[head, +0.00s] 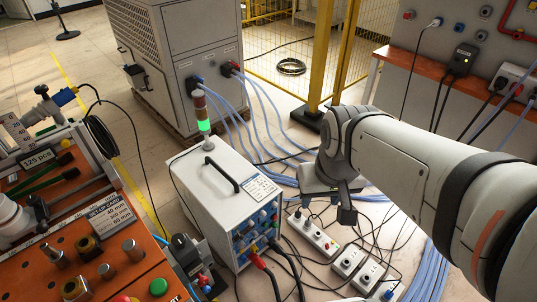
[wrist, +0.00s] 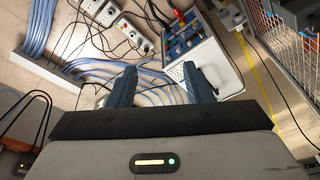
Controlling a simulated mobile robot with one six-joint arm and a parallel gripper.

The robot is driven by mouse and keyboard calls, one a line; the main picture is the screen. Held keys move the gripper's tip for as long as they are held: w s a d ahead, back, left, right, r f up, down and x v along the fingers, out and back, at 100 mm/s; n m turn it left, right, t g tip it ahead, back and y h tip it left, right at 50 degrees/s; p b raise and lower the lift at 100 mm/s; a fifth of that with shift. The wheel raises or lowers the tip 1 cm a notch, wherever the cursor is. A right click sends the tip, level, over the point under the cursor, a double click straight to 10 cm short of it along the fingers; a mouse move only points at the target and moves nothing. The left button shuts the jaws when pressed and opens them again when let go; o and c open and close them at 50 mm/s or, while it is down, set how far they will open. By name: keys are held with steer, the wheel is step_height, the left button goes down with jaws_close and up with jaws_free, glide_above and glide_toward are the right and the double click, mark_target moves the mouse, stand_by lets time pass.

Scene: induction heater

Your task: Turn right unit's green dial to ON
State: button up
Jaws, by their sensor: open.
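A white unit (head: 215,190) with a black handle and a lit green signal light (head: 204,124) stands on the floor at the centre of the head view. Its front panel (head: 257,236) carries small blue, red and green controls, too small to tell the green dial or its setting. The unit also shows at the upper right of the wrist view (wrist: 212,65), with its panel (wrist: 181,40) beyond my fingers. My gripper (head: 328,208) is right of the panel, apart from it. In the wrist view my gripper (wrist: 160,85) is open and empty, its two fingers spread.
Power strips (head: 312,233) and tangled black cables lie on the floor below my gripper. Blue hoses (head: 245,112) run from a large grey cabinet (head: 180,55) behind. An orange workbench (head: 120,265) fills the lower left. A yellow fence (head: 285,45) stands at the back.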

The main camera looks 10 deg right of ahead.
steer(key=shift+o, duration=0.3)
steer(key=w+a+f+g+y+b, duration=0.2)
steer(key=w+a+f+b, duration=0.1)
steer(key=f, duration=0.3)
steer(key=shift+w+a+m+b, duration=0.15)
steer(key=shift+a+m+b, duration=0.2)
steer(key=shift+a+m, duration=0.05)
steer(key=w+a+f+m+y+b, duration=0.2)
steer(key=w+f+y+b, duration=0.25)
steer(key=w+f, duration=0.4)
steer(key=w+a+f+m+y+b, duration=0.1)
steer(key=w+f+m+y+b, duration=0.35)
steer(key=f, duration=0.75)
steer(key=w+a+f+m+y+b, duration=0.1)
steer(key=w+a+f+y+b, duration=0.15)
steer(key=w+f+b, duration=0.55)
steer(key=m+t+h+b, duration=0.3)
steer(key=m+t+b, duration=0.85)
steer(key=t, duration=0.25)
glide_toward(275, 226)
steer(key=d+f+x, duration=0.1)
steer(key=x, duration=0.8)
steer(key=shift+a+f+p, duration=0.1)
steer(key=shift+f+p, duration=0.05)
steer(key=shift+p, duration=0.15)
steer(key=shift+c, duration=0.5)
